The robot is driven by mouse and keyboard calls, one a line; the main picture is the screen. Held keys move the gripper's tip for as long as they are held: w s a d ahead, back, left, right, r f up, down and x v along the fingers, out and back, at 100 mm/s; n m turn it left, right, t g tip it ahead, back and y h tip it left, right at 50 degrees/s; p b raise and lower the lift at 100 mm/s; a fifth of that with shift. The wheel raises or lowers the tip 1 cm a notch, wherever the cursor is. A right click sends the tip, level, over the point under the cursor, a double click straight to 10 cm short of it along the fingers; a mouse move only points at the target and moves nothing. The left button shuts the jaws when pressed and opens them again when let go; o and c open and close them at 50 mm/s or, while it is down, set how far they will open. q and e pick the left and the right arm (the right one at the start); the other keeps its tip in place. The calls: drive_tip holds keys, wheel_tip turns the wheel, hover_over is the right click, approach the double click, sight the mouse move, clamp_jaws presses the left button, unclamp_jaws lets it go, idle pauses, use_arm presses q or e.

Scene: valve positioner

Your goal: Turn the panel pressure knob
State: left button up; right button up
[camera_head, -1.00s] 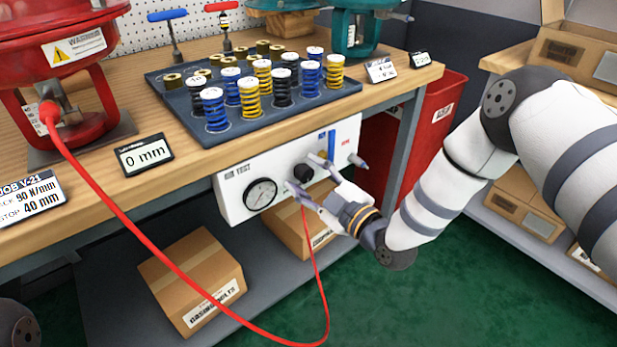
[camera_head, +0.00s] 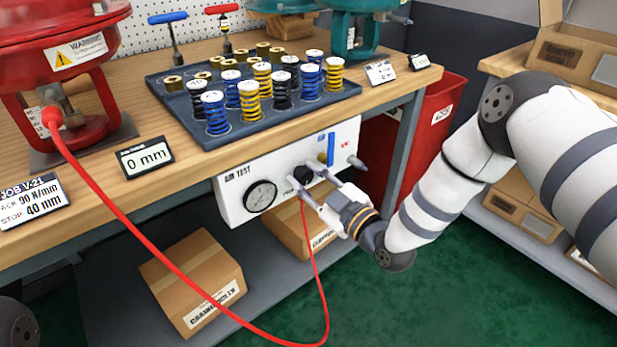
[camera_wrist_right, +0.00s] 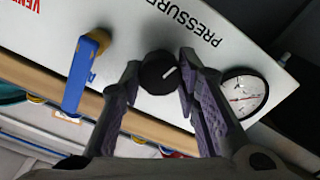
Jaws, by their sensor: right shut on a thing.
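The black pressure knob (camera_head: 303,174) is on the front of the white air test panel (camera_head: 235,194), under the bench edge. My right gripper (camera_head: 309,178) is at the panel, shut on the knob, with one finger on each side. In the right wrist view the knob (camera_wrist_right: 157,73) sits between the fingertips, its white pointer line visible. The round pressure gauge (camera_head: 260,196) is left of the knob; it also shows in the wrist view (camera_wrist_right: 244,95), its needle too small to read surely. My left gripper is not in view.
A blue lever (camera_head: 331,149) sits right of the knob, close to my fingers. A red hose (camera_head: 318,262) hangs below the panel. The wooden bench (camera_head: 205,160) above holds a tray of springs (camera_head: 180,98) and a red valve actuator (camera_head: 60,50). Boxes (camera_head: 195,280) stand on the lower shelf.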

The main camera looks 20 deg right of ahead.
drive_tip(key=m, duration=0.3)
drive_tip(key=shift+m, duration=0.4)
drive_tip(key=m, duration=0.3)
drive_tip(key=shift+m, duration=0.3)
drive_tip(key=m, duration=0.3)
drive_tip(key=shift+m, duration=0.3)
drive_tip(key=m, duration=0.3)
drive_tip(key=shift+f+m, duration=0.1)
drive_tip(key=shift+m, duration=0.2)
drive_tip(key=m+b, duration=0.1)
drive_tip(key=m, duration=0.5)
drive_tip(key=shift+f+b, duration=0.1)
drive_tip(key=shift+b, duration=0.3)
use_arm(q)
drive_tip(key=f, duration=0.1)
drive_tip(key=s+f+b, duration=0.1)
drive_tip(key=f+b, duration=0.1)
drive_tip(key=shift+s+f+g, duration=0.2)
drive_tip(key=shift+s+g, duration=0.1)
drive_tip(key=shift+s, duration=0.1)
use_arm(e)
drive_tip(key=m, duration=0.6)
drive_tip(key=shift+m, duration=0.3)
